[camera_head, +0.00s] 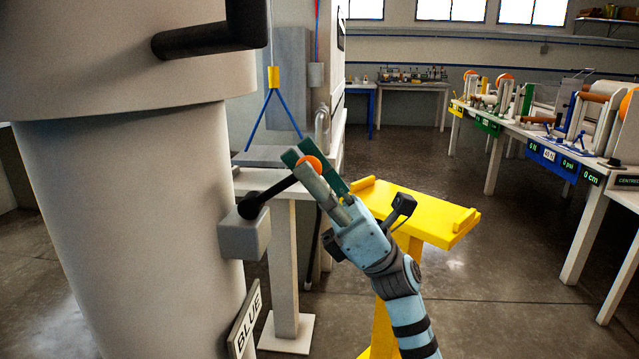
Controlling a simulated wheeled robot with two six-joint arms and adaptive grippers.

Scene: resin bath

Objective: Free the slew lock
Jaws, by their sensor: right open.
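The slew lock is a black lever (275,193) on a grey box (246,234) fixed to the side of the large grey column (130,220). The lever slants up to the right and ends in an orange knob (312,161). My right gripper (299,153) reaches up from the lower right. Its two green-tipped fingers are open, with the orange knob showing between them. I cannot tell whether either finger touches the knob. The fingers hide part of the knob and the lever's end. My left gripper is out of view.
A yellow stand (425,212) is just behind and right of my right arm. A black handle (208,38) juts out above. Blue slings (268,115) hang behind. Benches (490,130) line the right; the floor between is open.

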